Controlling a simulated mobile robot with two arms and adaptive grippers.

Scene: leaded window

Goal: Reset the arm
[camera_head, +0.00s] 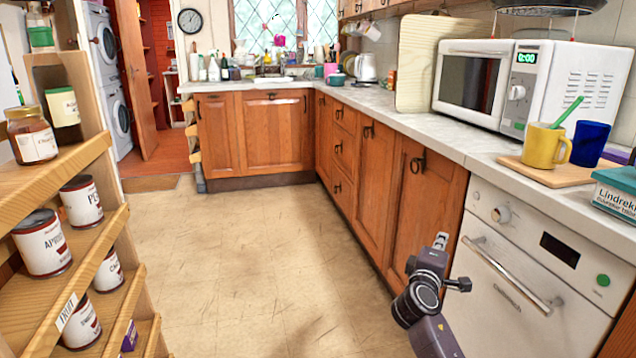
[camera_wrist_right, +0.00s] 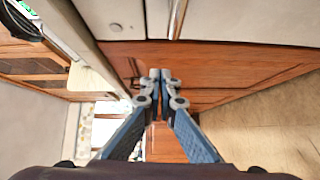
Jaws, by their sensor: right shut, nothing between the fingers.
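My right gripper (camera_head: 440,262) is at the lower right of the head view, in front of the wooden cabinets and beside the white oven (camera_head: 520,265). In the right wrist view the right gripper (camera_wrist_right: 160,75) has its two fingertips together, with nothing between them. Wooden cabinet fronts lie beyond the fingers. My left gripper is not in the head view.
At left, wooden shelves (camera_head: 95,245) hold cans and a jar (camera_head: 31,134). At right, the counter (camera_head: 385,98) carries a microwave (camera_head: 470,80), a yellow mug (camera_head: 543,147) and a blue cup (camera_head: 590,143). The floor (camera_head: 235,255) between is clear.

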